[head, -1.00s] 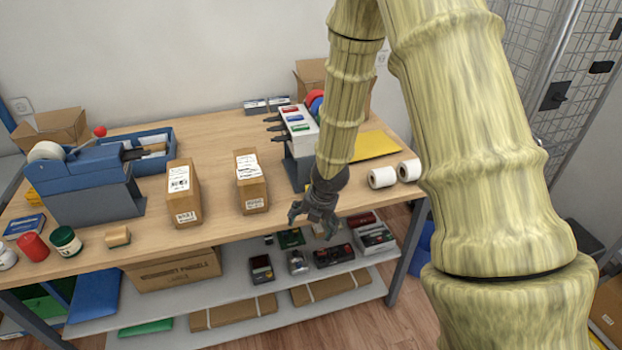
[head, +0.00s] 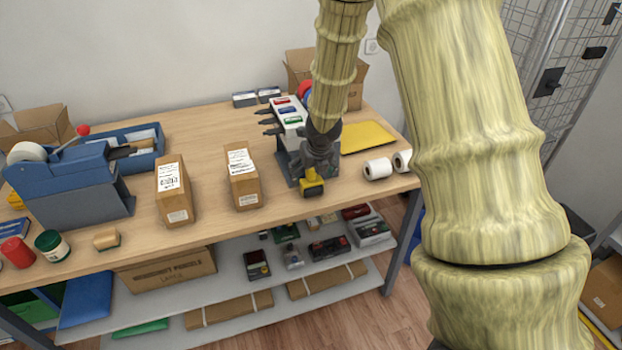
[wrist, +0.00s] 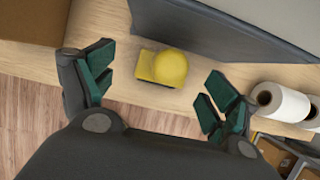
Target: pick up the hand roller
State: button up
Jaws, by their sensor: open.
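A small yellow object (head: 312,185) with a dark front lies near the front edge of the table; it is likely the hand roller. In the wrist view it shows as a yellow rounded part beside a flat block (wrist: 165,68). My gripper (head: 319,160) is above and just behind it in the head view, hiding part of it. In the wrist view my gripper (wrist: 160,84) is open, with green-padded fingers apart on either side of the yellow object and not touching it.
A grey stand with labelled slots (head: 290,125) is close behind my gripper. A tall carton (head: 242,180) is to the left, with bare wooden table (head: 210,200) between cartons.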

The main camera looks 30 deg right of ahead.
aim_at(312, 180)
jog(key=shift+x, duration=1.1)
jog(key=shift+s+d+p+x, duration=0.15)
jog(key=shift+p+x, duration=0.1)
jog(key=shift+x, duration=0.6)
jog(key=shift+s+d+p+x, duration=0.1)
jog(key=shift+p+x, duration=0.1)
jog(key=shift+x, duration=0.65)
jog(key=shift+f, duration=0.1)
jog(key=c, duration=1.2)
